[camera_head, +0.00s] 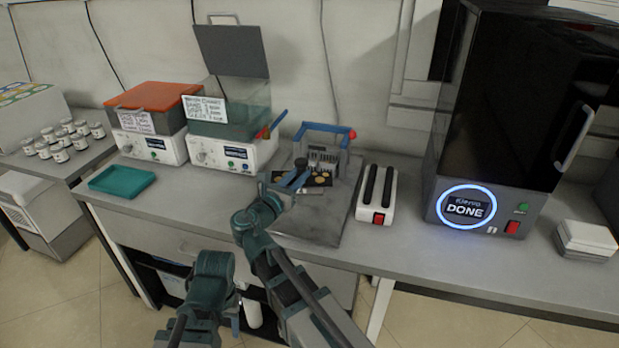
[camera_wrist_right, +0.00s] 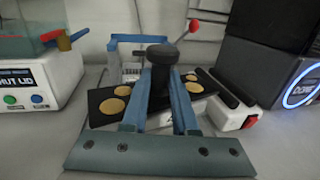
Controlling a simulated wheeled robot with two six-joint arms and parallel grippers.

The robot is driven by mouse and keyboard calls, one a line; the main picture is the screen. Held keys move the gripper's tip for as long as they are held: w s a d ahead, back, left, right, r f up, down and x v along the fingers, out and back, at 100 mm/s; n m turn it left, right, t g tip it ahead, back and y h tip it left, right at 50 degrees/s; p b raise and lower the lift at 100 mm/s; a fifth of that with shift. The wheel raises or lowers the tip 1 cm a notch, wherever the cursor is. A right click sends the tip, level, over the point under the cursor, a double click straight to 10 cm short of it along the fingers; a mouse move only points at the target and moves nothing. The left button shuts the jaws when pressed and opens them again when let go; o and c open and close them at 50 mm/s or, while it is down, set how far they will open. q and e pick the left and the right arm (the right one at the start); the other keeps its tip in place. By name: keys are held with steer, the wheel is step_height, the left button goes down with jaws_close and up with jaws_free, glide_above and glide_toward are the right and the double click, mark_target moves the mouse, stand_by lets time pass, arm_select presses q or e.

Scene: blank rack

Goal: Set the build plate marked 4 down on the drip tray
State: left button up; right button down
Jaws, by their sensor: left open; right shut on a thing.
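The build plate is a dark plate with several tan discs (camera_head: 318,180); it also shows in the right wrist view (camera_wrist_right: 110,107). My right gripper (camera_head: 294,180) is shut on the plate's black knob (camera_wrist_right: 160,77), with blue fingers on either side. The plate is over the grey scraping stand (camera_head: 308,222); I cannot tell whether it touches. The number on its white label is not readable. The drip tray, a shallow teal tray (camera_head: 122,181), lies empty on the bench at the left. My left gripper (camera_head: 214,264) is open and empty, low in front of the bench.
Two washers stand behind the tray, one with an orange lid (camera_head: 153,97), one with its lid raised (camera_head: 232,50). A white two-slot unit (camera_head: 376,194) and a printer reading DONE (camera_head: 466,208) are at the right. Small jars (camera_head: 62,140) stand far left.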

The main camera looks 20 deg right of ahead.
steer(key=shift+f, duration=0.1)
step_height(320, 180, down, 8)
steer(key=b, duration=0.8)
steer(key=shift+f+b, duration=0.45)
steer(key=shift+b, duration=0.05)
stand_by(0.6)
steer(key=c, duration=0.6)
jaws_free()
